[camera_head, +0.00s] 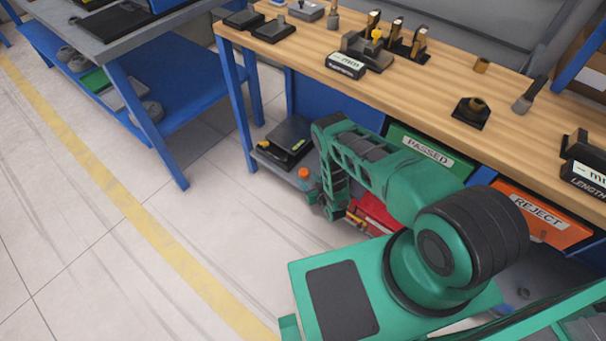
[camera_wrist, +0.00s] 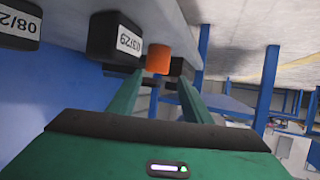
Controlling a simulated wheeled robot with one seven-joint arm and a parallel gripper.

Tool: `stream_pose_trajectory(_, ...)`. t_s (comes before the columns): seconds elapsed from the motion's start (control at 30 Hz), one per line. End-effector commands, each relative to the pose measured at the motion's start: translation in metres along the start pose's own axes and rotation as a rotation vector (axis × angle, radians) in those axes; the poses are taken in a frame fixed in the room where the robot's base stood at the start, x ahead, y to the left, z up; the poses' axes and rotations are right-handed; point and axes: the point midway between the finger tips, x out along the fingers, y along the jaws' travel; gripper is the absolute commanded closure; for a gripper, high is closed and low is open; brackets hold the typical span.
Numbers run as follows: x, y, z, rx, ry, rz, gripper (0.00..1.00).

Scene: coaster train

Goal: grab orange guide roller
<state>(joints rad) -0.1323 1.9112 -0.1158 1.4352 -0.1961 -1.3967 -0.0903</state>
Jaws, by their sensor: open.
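The orange guide roller (camera_wrist: 158,58) is a short orange cylinder. In the wrist view it shows at the far end of my gripper (camera_wrist: 157,78), between the two green fingers, with gaps on both sides. The fingers are apart and not closed on it. In the head view a small orange piece (camera_head: 304,173) shows at the tip of my gripper (camera_head: 314,190), low beside the workbench. What the roller rests on is hidden.
Black blocks with white number labels (camera_wrist: 130,40) stand close left of the roller in the wrist view. The wooden workbench (camera_head: 440,95) with blue legs is above. Open floor (camera_head: 90,250) lies left.

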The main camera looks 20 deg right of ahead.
Motion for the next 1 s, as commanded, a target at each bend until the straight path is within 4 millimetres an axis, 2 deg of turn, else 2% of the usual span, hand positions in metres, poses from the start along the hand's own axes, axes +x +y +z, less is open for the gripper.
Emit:
stream_pose_trajectory(0.1,0.017,0.003,0.000,0.002,0.002,0.003,0.55)
stream_pose_trajectory(0.37,0.031,0.006,0.001,0.002,0.000,0.007,0.55)
stream_pose_trajectory(0.73,0.071,0.011,0.006,0.002,0.001,0.008,0.55)
stream_pose_trajectory(1.0,0.078,0.011,0.008,0.005,-0.005,0.008,0.55)
